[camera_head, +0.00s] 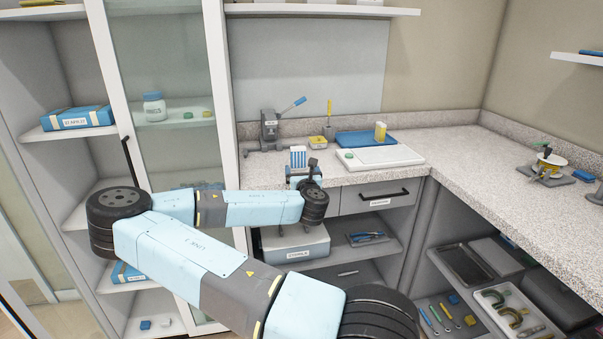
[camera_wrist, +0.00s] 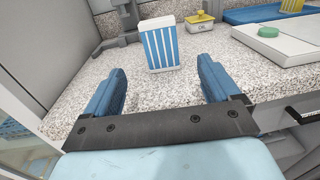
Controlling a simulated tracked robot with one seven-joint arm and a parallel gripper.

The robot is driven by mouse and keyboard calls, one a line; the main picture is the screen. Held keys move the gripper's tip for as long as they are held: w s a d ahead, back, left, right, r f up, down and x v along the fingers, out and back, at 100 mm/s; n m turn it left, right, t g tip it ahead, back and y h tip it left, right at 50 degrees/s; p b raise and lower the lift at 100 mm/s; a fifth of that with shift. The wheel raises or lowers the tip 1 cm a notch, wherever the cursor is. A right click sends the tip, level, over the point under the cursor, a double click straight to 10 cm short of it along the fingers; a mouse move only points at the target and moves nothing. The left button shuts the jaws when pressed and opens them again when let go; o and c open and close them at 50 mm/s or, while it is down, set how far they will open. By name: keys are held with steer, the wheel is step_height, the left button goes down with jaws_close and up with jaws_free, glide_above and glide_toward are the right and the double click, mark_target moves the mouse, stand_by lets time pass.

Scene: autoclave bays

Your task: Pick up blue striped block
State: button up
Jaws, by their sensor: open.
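The blue and white striped block (camera_wrist: 160,45) stands upright on the speckled counter in the wrist view, just beyond the fingertips and between their lines. In the head view the striped block (camera_head: 298,157) shows near the counter's front edge, its lower part hidden by my wrist. My gripper (camera_wrist: 163,82) has its two blue fingers apart, with bare counter between them. In the head view my gripper (camera_head: 300,174) is mostly hidden behind my wrist.
Behind the block stand a grey lever press (camera_head: 270,130) and a small yellow container (camera_head: 318,141). To the right are a white board (camera_head: 385,158) with a green disc (camera_head: 345,154) and a blue tray (camera_head: 358,138). A glass cabinet door (camera_head: 170,90) stands open at left.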

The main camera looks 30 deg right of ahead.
mark_target(297, 154)
steer(key=x, duration=1.3)
steer(key=shift+w+d, duration=0.15)
steer(key=shift+w, duration=0.05)
steer(key=shift+c, duration=0.3)
